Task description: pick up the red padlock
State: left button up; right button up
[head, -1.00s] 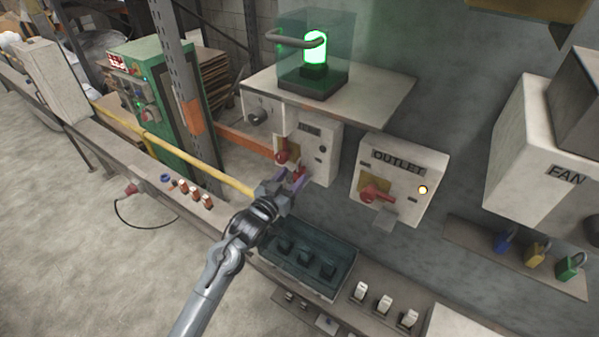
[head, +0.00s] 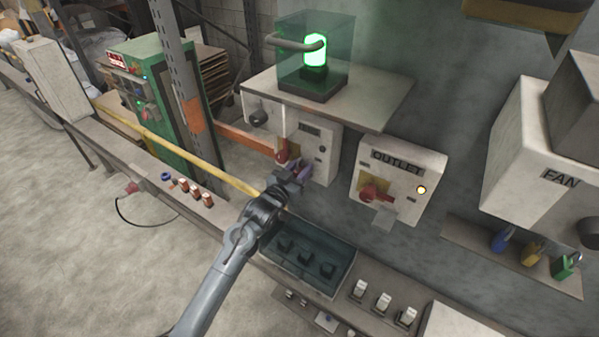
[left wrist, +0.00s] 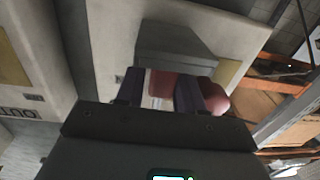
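My left gripper (head: 301,176) is at the front of the left switch box, below its red switch handle (head: 282,152). In the left wrist view its two dark purple fingers (left wrist: 160,92) stand apart on either side of a red piece (left wrist: 164,84). This looks like the red padlock, but it is partly hidden and I cannot be sure. A pale strip shows between the red piece and the left finger. A rounded red end (left wrist: 215,98) shows just right of the right finger. My right gripper is not in view.
The OUTLET box (head: 405,165) with a red handle (head: 374,193) is to the right. Blue (head: 501,241), yellow (head: 531,254) and green (head: 566,267) padlocks are on the right ledge. A dark clear-lidded box (head: 330,245) lies below my gripper. A yellow rail (head: 190,160) runs at left.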

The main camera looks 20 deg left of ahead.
pick_arm(q)
grip_shut()
jog(key=shift+r, duration=0.1)
